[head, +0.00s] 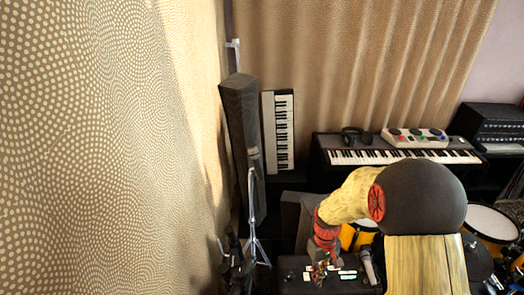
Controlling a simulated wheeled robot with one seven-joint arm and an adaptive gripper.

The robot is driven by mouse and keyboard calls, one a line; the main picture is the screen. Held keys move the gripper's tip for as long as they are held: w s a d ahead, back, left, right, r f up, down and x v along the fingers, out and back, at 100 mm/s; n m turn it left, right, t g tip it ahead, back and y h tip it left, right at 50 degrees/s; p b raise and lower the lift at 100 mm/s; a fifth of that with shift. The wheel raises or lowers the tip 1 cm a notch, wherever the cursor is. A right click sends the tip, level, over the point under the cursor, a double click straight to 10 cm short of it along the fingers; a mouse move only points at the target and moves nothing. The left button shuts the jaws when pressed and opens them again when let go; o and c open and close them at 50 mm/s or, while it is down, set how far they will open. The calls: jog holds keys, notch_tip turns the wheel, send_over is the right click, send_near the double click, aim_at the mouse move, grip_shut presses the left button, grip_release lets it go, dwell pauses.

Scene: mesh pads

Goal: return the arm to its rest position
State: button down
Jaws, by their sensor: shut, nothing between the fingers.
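My arm, pale yellow with red and dark joints, comes in from the lower right of the head view and bends over to the left and down. My gripper (320,272) is at its end, small in the picture, shut and with nothing seen held in it. It is over or close in front of a dark surface (292,284) with several small pale and coloured items. I cannot tell whether it touches any of them. My arm hides part of what lies behind it.
A microphone (368,266) lies right of my gripper. A black speaker (240,125), a mic stand (252,215) and an upright keyboard (278,130) stand left. Behind are a long keyboard (350,157), headphones (356,136) and an amplifier (490,125). Drums (492,222) stand right.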

jog(key=s+r+m+t, duration=0.1)
jog(key=s+r, duration=0.4)
jog(key=r, duration=0.5)
jog(key=s+r+m+t, duration=0.1)
jog(key=s+r+t, duration=0.3)
jog(key=r, duration=0.7)
jog(key=s+r+m+t, duration=0.1)
jog(key=s+r+t, duration=0.1)
jog(key=s+r, duration=0.6)
notch_tip(320, 180, up, 3)
jog(key=shift+s+r+m+t, duration=0.1)
jog(key=shift+s+m+t, duration=0.1)
jog(key=shift+m+t, duration=0.15)
jog(key=c, duration=2.5)
grip_release()
jog(key=shift+c, duration=0.2)
